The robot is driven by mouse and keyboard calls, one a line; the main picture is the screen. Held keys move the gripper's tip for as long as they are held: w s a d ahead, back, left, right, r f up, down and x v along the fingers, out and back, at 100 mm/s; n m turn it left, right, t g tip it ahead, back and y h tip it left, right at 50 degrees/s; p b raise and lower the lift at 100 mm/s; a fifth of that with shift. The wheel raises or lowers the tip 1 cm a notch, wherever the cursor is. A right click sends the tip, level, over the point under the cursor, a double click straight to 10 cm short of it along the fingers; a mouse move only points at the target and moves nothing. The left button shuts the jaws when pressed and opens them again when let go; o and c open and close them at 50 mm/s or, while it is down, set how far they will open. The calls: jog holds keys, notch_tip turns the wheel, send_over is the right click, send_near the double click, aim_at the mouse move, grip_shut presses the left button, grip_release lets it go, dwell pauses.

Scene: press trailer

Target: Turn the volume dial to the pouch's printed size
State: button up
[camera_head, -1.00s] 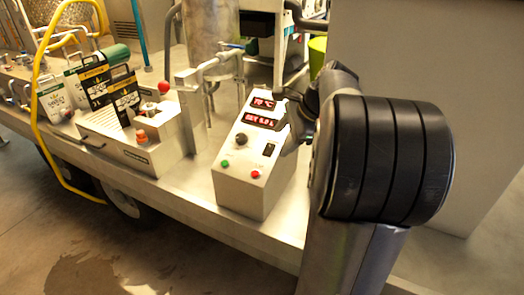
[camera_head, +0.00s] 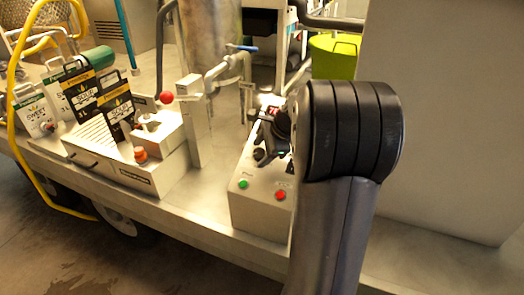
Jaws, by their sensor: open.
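The grey control box (camera_head: 262,207) stands on the trailer deck, with a green button (camera_head: 243,184) and a red button (camera_head: 280,195) on its sloped face. My gripper (camera_head: 262,157) is over the upper part of that face, open. A dark pouch (camera_head: 117,103) stands upright at the white filler unit (camera_head: 120,165) on the left. Other pouches, one white (camera_head: 36,115) and one dark (camera_head: 80,92), stand behind it. Their small print is hard to read.
A metal pipe stand with a tap (camera_head: 225,70) rises just left of the control box. A red ball knob (camera_head: 166,97) and an orange knob (camera_head: 140,155) are on the filler unit. A lime green bucket (camera_head: 333,57) is behind my arm. The front deck edge is clear.

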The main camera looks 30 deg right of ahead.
jog(key=shift+c, duration=0.5)
jog(key=c, duration=0.9)
